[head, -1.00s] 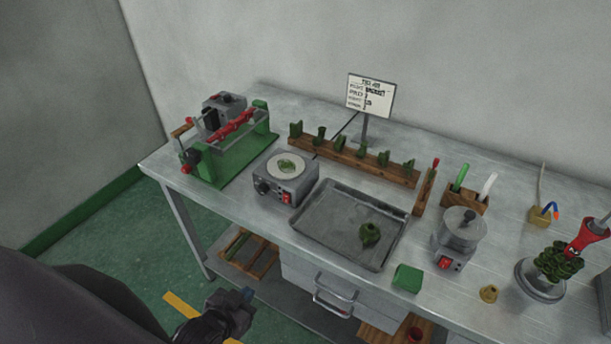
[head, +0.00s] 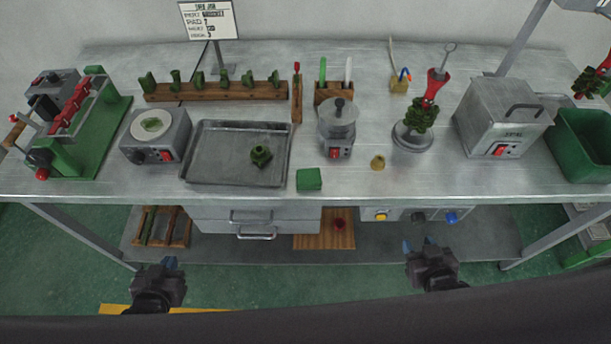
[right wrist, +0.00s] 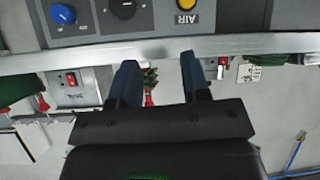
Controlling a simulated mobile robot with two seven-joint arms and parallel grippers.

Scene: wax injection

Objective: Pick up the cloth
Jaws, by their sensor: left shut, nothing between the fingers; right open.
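No cloth can be made out for certain. A small green square piece (head: 309,179) lies at the table's front edge, right of the metal tray (head: 200,182); I cannot tell whether it is a folded cloth or a block. My left gripper (head: 168,263) is shut and empty, low in front of the table at the left. My right gripper (head: 419,244) is open and empty, in front of the table right of the middle. In the right wrist view its two fingers (right wrist: 160,80) stand apart with nothing between them.
The table (head: 350,188) carries a hot plate (head: 155,140), a green-based machine (head: 95,135), a wax pot (head: 337,130), a grey metal box (head: 503,120) and a green bin (head: 585,145). A brass cone (head: 378,163) stands near the front edge. Drawers (head: 250,220) hang below.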

